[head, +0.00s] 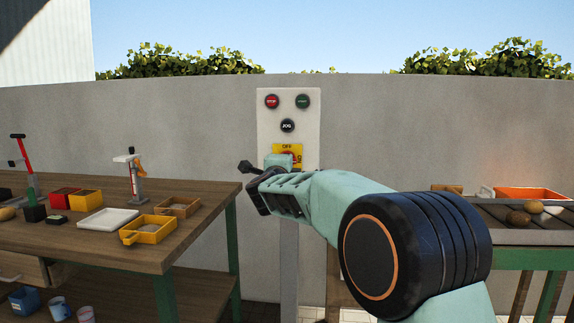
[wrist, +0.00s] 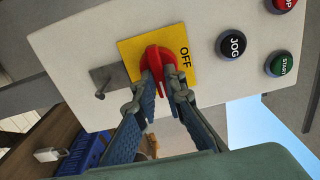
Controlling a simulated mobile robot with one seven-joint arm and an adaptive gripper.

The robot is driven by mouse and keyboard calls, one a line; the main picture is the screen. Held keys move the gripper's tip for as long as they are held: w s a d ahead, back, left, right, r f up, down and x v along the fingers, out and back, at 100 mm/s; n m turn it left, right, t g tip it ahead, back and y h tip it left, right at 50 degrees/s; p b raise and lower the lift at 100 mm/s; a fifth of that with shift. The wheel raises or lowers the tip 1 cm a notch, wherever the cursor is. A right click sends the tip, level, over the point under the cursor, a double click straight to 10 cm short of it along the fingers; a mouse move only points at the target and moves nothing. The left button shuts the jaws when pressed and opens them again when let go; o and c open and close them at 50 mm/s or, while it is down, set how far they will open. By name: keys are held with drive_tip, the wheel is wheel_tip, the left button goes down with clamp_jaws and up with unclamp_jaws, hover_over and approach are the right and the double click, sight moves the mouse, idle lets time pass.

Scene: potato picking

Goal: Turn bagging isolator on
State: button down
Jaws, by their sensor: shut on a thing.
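The isolator is a red rotary knob (wrist: 157,64) on a yellow plate (wrist: 188,68) marked OFF, in the wrist view. It sits on a pale control panel (head: 264,128), low on its face in the head view. My gripper (wrist: 158,92) is shut on the red knob, with one finger on each side of it. In the head view my gripper (head: 272,180) reaches the lower part of the panel and hides most of the knob. The knob's handle points away from the OFF lettering in the wrist view, toward my palm.
Above the isolator are a red stop button (head: 271,101), a green start button (head: 303,101) and a black JOG button (head: 288,126). A grey metal bracket (wrist: 104,80) sticks out beside the yellow plate. A wooden workbench (head: 200,222) with trays stands left; a potato table (head: 515,240) stands right.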

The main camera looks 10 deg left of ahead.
drive_tip(key=c, duration=2)
unclamp_jaws()
drive_tip(key=s, duration=1.2)
drive_tip(key=shift+a, duration=0.2)
